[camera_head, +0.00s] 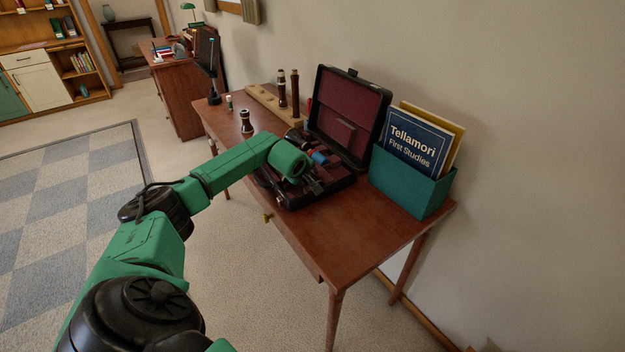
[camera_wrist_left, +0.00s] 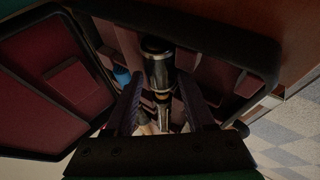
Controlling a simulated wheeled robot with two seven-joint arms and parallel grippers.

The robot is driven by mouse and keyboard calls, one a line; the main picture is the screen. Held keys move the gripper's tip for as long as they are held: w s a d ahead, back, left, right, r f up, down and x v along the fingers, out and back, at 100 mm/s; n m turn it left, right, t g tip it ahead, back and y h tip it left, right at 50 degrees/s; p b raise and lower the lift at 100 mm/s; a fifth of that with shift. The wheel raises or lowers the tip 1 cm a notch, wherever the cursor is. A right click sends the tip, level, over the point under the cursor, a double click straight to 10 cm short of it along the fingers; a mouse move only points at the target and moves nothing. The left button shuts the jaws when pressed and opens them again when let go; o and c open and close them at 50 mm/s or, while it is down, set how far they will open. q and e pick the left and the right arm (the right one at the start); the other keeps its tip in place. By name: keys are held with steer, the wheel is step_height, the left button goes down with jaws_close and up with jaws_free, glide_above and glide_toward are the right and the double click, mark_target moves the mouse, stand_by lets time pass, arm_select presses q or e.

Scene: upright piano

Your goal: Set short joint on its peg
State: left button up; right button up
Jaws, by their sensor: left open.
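A dark joint with metal rings (camera_wrist_left: 158,65) lies in the open case (camera_head: 318,199), between the fingers of my left gripper. I take it for the short joint but cannot be sure. My left gripper (camera_head: 316,186) is down in the case and open; it also shows in the left wrist view (camera_wrist_left: 162,108), its fingers on either side of the joint's near part. Whether they touch it is too dark to tell. The wooden peg board (camera_head: 262,97) stands at the back of the table, with two dark pieces (camera_head: 282,90) (camera_head: 295,90) upright on it. My right gripper is not in view.
The raised case lid (camera_head: 350,108) and a teal box of books (camera_head: 408,184) stand behind and right. A short dark piece (camera_head: 246,122), a small bottle-like item (camera_head: 229,102) and a black stand (camera_head: 213,97) occupy the table's left. The table's front right (camera_head: 365,230) is clear.

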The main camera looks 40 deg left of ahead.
arm_select(q)
steer(key=shift+s+f, duration=0.1)
steer(key=shift+f, duration=0.1)
jaws_close()
steer(key=shift+d, duration=0.1)
steer(key=shift+r, duration=0.15)
